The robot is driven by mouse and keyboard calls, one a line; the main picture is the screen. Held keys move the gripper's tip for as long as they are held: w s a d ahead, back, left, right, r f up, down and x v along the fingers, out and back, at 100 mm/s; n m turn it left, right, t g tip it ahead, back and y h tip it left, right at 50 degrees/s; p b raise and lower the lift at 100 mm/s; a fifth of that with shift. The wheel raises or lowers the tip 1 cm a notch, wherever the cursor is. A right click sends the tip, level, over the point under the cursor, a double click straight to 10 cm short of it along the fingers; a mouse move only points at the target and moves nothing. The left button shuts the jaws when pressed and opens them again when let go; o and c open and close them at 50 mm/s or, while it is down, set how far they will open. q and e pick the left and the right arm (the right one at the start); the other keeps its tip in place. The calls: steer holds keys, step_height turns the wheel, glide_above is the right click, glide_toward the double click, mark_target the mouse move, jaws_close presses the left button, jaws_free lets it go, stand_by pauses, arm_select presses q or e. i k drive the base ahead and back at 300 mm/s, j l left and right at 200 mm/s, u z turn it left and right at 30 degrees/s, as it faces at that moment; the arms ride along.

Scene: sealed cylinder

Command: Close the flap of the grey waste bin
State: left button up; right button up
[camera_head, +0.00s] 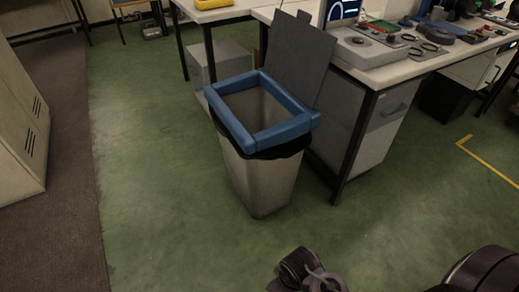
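The grey waste bin (262,183) stands upright on the green floor, with a blue rim (232,125) and a black liner edge (290,150) showing below it. Its dark grey flap (300,58) is open, standing up and leaning slightly back from the rim's far right side, with a small tab at its top. The bin's opening is uncovered. A dark part of what looks like my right gripper (307,272) shows at the bottom edge, well in front of the bin and apart from it. Its fingers cannot be made out. My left gripper is not in view.
A workbench (376,74) with tools and a drawer cabinet (372,125) stands right behind the bin, close to the flap. A pale cabinet (20,125) is at the left. The floor left and front of the bin is clear.

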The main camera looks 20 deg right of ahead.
mark_target(300, 54)
steer(key=i+l+z, duration=0.15)
steer(key=i+l, duration=0.2)
steer(key=l, duration=0.15)
steer(key=i+l+z, duration=0.1)
steer(key=i+l, duration=0.25)
steer(key=l, duration=0.1)
